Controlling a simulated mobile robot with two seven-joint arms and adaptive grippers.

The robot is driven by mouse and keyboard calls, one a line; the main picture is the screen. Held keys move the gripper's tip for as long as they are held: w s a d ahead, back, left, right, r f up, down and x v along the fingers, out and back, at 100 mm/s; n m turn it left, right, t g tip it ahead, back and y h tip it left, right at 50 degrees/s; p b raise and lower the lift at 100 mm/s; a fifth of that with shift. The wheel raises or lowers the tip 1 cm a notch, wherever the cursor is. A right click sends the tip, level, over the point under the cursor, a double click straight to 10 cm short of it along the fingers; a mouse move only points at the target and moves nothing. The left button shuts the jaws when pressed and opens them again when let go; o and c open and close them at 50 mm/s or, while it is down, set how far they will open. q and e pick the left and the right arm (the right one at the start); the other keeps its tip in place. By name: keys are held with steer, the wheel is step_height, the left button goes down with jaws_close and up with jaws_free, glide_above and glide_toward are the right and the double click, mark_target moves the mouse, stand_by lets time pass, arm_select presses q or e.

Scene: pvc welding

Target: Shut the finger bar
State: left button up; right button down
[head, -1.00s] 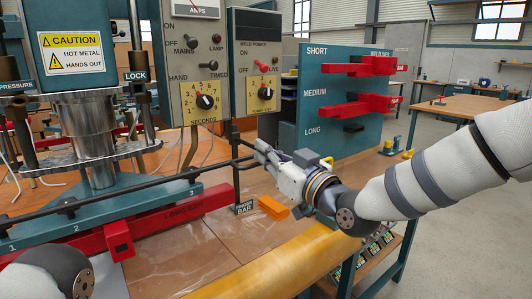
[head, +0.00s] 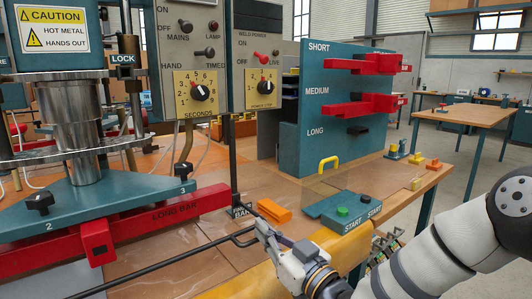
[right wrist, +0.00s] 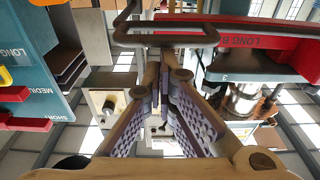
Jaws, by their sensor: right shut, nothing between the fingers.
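The finger bar (head: 165,267) is a thin black rod. It runs from the bottom left edge of the head view up to a bent end near the middle, in front of the teal press base. My right gripper (head: 263,228) is shut and empty at that bent end. In the right wrist view, the bar's dark loop (right wrist: 165,40) lies just beyond the fingertips (right wrist: 166,70). I cannot tell whether they touch. A small bar label (head: 241,212) stands at the foot of a black post. My left gripper is out of view.
The red long bar (head: 170,213) lies along the press base (head: 110,205). A teal rack (head: 320,140) with red bars stands behind. The control boxes (head: 190,65) hang above.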

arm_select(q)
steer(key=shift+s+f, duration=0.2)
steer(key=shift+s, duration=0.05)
arm_select(e)
steer(key=shift+f, duration=0.6)
